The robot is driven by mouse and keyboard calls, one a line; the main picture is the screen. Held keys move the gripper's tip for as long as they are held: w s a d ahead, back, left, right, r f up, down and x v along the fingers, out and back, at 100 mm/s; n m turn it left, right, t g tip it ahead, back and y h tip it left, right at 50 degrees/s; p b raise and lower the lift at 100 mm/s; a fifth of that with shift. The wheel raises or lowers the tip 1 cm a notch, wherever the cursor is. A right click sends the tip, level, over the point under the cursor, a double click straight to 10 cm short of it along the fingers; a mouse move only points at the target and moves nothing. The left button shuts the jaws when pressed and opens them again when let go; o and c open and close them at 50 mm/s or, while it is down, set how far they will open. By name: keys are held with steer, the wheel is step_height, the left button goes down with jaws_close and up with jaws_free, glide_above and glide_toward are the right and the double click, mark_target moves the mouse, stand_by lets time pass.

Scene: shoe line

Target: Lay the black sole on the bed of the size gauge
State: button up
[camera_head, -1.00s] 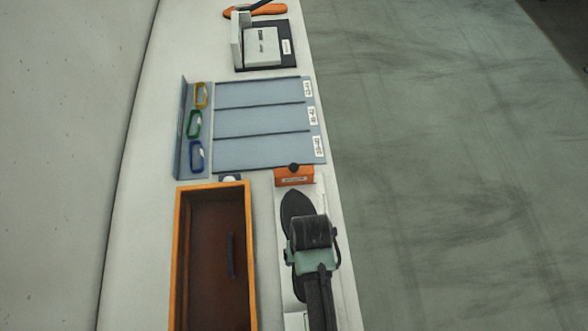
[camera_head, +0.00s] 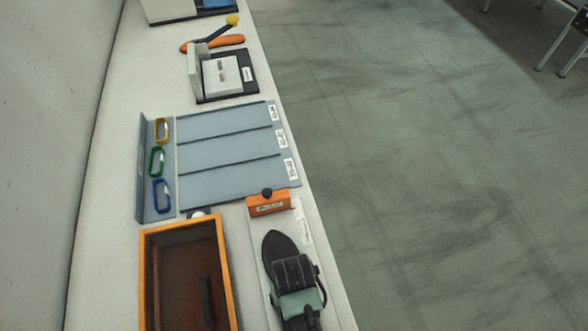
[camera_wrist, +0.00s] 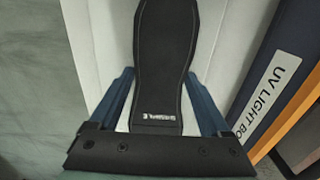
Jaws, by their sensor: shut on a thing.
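The black sole (camera_head: 277,246) lies lengthwise over the white bed of the size gauge (camera_head: 256,255), its rounded toe towards the orange block (camera_head: 268,204) at the far end. A small gap separates toe and block. My gripper (camera_head: 296,273) covers the sole's rear half in the head view. In the wrist view my gripper (camera_wrist: 158,85) is shut on the sole (camera_wrist: 165,50), with a blue finger at each side of the heel end. The pale bed (camera_wrist: 105,50) shows beneath. I cannot tell whether the sole touches the bed.
The orange-rimmed UV light box (camera_head: 228,270) stands close left of the gauge, holding a dark strip. Beyond are a blue-grey sectioned board (camera_head: 225,150), coloured rings in a rack (camera_head: 142,195), a grey block device (camera_head: 222,75) and an orange-handled tool (camera_head: 226,40). The table edge is close on the right.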

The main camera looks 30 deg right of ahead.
steer(key=shift+f, duration=0.25)
steer(key=o, duration=1.4)
steer(key=shift+o, duration=0.2)
step_height(320, 180, up, 13)
